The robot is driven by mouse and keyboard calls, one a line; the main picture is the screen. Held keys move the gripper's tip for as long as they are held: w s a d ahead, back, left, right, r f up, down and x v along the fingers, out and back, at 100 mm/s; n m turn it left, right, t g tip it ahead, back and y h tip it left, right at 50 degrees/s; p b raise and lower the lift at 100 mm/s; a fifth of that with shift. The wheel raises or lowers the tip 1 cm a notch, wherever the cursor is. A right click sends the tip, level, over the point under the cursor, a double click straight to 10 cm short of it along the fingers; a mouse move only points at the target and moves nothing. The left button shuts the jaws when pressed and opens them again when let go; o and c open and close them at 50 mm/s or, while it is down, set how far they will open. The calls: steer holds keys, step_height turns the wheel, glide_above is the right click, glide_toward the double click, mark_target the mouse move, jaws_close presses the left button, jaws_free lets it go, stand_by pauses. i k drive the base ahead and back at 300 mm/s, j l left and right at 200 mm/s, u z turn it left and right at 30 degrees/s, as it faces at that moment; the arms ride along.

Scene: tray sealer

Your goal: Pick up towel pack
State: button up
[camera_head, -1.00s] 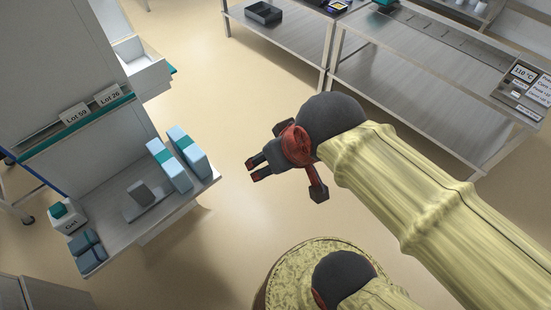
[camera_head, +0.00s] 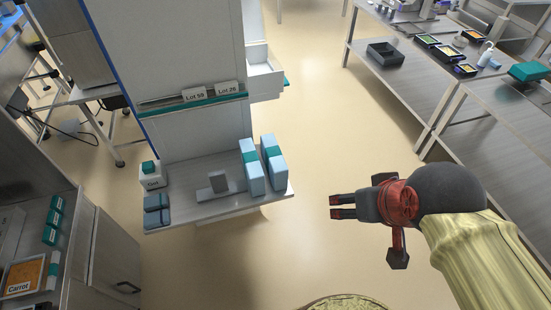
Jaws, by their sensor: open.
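Two tall light-blue packs with teal bands stand side by side on the right of the grey shelf, the left one (camera_head: 251,168) and the right one (camera_head: 273,162). Two smaller dark blue-grey packs (camera_head: 157,210) lie at the shelf's left front corner. I cannot tell from the picture which of these is the towel pack. My gripper (camera_head: 334,207) is open and empty. It hangs over the floor to the right of the shelf, apart from all the packs, with its fingers pointing left.
The shelf (camera_head: 215,207) juts from a cabinet with Lot 59 and Lot 26 labels. Steel tables with trays (camera_head: 384,53) stand right. The floor between is clear.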

mark_target(277, 166)
steer(key=i+j, duration=0.1)
steer(key=j, duration=0.35)
steer(key=i+j, duration=0.15)
steer(key=j, duration=0.3)
steer(key=i+j, duration=0.1)
steer(key=j, duration=0.4)
steer(key=j+z, duration=0.15)
steer(key=z, duration=0.3)
steer(key=j+z, duration=0.2)
steer(key=z, duration=0.2)
steer(key=j+z, duration=0.2)
steer(key=z, duration=0.25)
